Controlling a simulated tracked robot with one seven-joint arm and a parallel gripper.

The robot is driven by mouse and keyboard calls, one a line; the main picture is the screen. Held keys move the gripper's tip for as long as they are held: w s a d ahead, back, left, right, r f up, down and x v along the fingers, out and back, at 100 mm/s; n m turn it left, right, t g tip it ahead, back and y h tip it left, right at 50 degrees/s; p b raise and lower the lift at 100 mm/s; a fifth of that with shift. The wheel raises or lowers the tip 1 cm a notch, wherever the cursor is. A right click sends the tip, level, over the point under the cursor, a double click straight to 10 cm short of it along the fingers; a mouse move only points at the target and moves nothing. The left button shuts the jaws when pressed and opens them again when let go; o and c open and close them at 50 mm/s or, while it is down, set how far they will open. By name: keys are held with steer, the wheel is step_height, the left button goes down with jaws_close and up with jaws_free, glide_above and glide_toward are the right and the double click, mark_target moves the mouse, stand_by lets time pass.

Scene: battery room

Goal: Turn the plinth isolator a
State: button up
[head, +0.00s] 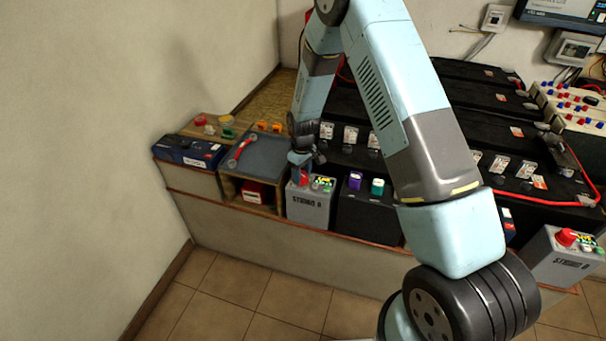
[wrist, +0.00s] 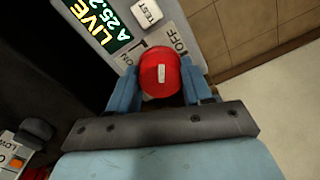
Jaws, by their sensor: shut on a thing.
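A grey isolator box (head: 308,210) with a red knob (head: 303,178) stands at the plinth's front edge; I cannot surely read the last letter of its "STRING" label. My gripper (head: 301,160) reaches down onto this knob. In the wrist view the red knob (wrist: 160,75) sits between the two blue fingers of my gripper (wrist: 160,88), which are shut on it. A short white mark on the knob points roughly up the picture. ON and OFF labels flank the knob, partly hidden. A lit green display (wrist: 103,22) reads LIVE. A second isolator box (head: 563,262) with a red knob stands at the right.
A grey tray (head: 262,158) with a red-handled tool is left of the box. A black unit (head: 368,212) with purple and green caps stands close on its right. Black batteries (head: 465,95) with red cables fill the plinth behind. The tiled floor (head: 240,290) in front is clear.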

mark_target(302, 174)
steer(key=m, duration=0.6)
steer(key=shift+s+a, duration=0.1)
steer(key=shift+a, duration=0.15)
steer(key=m, duration=0.5)
steer(key=shift+m+t, duration=0.3)
steer(key=shift+m, duration=0.1)
steer(key=shift+d, duration=0.1)
steer(key=o, duration=1)
steer(key=shift+o, duration=0.2)
step_height(302, 174, up, 14)
steer(key=shift+d+f, duration=0.15)
steer(key=shift+d, duration=0.1)
